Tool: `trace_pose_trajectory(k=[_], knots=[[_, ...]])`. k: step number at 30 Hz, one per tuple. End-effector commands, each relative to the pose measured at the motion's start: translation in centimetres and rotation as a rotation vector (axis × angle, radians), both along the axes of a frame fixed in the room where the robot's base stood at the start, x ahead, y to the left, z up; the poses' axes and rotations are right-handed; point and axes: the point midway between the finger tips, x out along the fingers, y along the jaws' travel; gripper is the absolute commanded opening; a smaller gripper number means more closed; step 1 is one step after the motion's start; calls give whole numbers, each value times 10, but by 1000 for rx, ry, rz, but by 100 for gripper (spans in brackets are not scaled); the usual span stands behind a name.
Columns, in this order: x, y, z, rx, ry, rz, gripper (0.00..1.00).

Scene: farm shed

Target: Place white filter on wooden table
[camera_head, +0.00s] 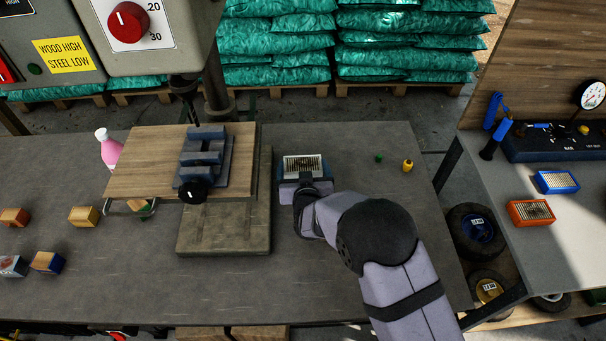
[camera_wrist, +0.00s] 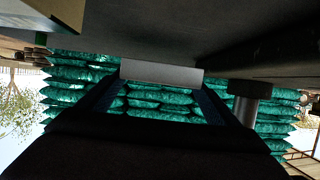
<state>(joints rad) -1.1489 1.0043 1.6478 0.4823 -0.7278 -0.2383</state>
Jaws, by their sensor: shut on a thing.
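The white filter (camera_head: 303,165) is a small block with a pleated pale top, right of the drill press in the head view. My gripper (camera_head: 304,176) is shut on it, with dark fingers at its sides. I cannot tell whether the filter touches the grey bench or is just above it. In the wrist view, a plain grey block, likely the filter (camera_wrist: 160,72), sits between the dark fingers of my gripper (camera_wrist: 155,95). The wooden table (camera_head: 140,160) is the flat board under the drill press, left of my gripper, with a blue vise on it.
The blue vise (camera_head: 205,157) covers the board's right part; its left part is bare. Small blocks (camera_head: 84,216) lie on the grey bench (camera_head: 330,290) at left. Blue (camera_head: 556,182) and orange (camera_head: 531,213) filters lie on the right-hand table.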

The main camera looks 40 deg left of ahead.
Motion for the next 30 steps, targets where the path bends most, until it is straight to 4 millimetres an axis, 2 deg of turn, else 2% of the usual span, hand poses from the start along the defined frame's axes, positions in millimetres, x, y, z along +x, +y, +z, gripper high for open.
trace_pose_trajectory(k=[1,6,13,23,26,30], knots=[[0,0,10,5,-1,-1,59],[0,0,36,3,0,-1,59],[0,0,59,1,0,0,59],[2,-3,63,-1,1,-10,59],[9,-13,61,-1,2,-44,59],[29,-43,57,-3,2,-146,59]])
